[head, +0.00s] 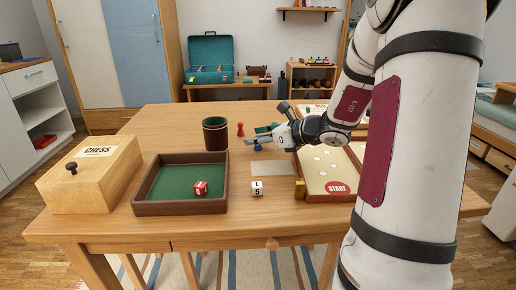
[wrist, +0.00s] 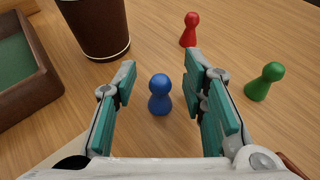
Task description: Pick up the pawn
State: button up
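Three pawns stand upright on the wooden table in the wrist view: a blue pawn (wrist: 160,94), a red pawn (wrist: 189,29) and a green pawn (wrist: 264,81). My gripper (wrist: 160,72) is open, with teal-padded fingers on either side of the blue pawn in the picture. No contact with it shows. The red pawn is beyond the fingertips and the green pawn is outside the right finger. In the head view the red pawn (head: 240,130) stands by the cup, and the blue pawn (head: 258,148) is partly hidden by my gripper.
A dark dice cup (head: 215,134) stands left of the pawns. A green-lined tray (head: 180,208) holds a red die (head: 201,188). A white die (head: 257,188) lies to its right. A chess box (head: 90,173) is at the left, a game board (head: 330,170) at the right.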

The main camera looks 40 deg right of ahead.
jog(key=c, duration=0.8)
jog(key=shift+r, duration=0.15)
jog(key=shift+c, duration=0.2)
